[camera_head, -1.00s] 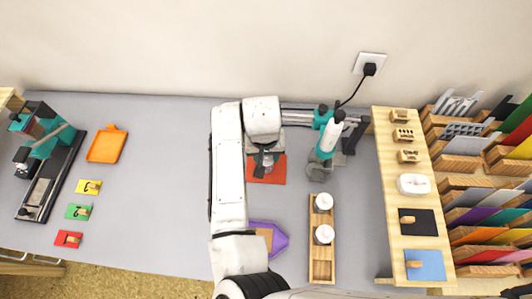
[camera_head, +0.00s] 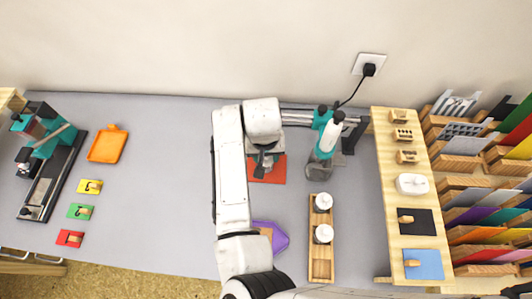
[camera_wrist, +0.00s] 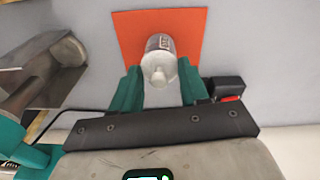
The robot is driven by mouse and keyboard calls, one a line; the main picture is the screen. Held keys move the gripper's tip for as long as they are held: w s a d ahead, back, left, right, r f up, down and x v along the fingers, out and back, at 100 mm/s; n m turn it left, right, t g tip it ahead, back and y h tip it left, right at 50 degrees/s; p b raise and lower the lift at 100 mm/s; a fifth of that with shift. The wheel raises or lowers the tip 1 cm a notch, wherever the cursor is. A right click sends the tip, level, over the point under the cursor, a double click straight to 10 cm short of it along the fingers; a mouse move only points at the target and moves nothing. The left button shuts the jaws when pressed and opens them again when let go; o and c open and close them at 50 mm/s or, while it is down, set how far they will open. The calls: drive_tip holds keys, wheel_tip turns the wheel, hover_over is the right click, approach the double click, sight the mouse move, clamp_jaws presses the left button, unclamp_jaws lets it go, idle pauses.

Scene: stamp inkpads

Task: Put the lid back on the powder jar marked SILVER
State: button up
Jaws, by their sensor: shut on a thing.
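My gripper (camera_head: 264,160) is over an orange-red sheet (camera_head: 278,172) at the middle of the table. In the wrist view its teal fingers (camera_wrist: 159,72) are shut on a pale lid with a round knob (camera_wrist: 158,76). A grey jar with a dark label (camera_wrist: 163,43) shows just beyond the lid, above the orange-red sheet (camera_wrist: 130,30). The label is too small to read. I cannot tell whether the lid touches the jar's rim. In the head view, my gripper and arm mostly hide the jar.
A wooden tray (camera_head: 321,265) with two white-topped jars stands to the right. A purple tray (camera_head: 279,237) lies partly behind my arm. A teal-and-white device (camera_head: 326,138) stands close by on the right. The grey table left of my arm has free room.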

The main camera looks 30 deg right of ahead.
idle(0.3)
drive_tip(key=o, duration=1.6)
drive_tip(key=shift+c, duration=0.2)
drive_tip(key=shift+r+p, duration=3.35)
drive_tip(key=shift+r, duration=0.15)
clamp_jaws()
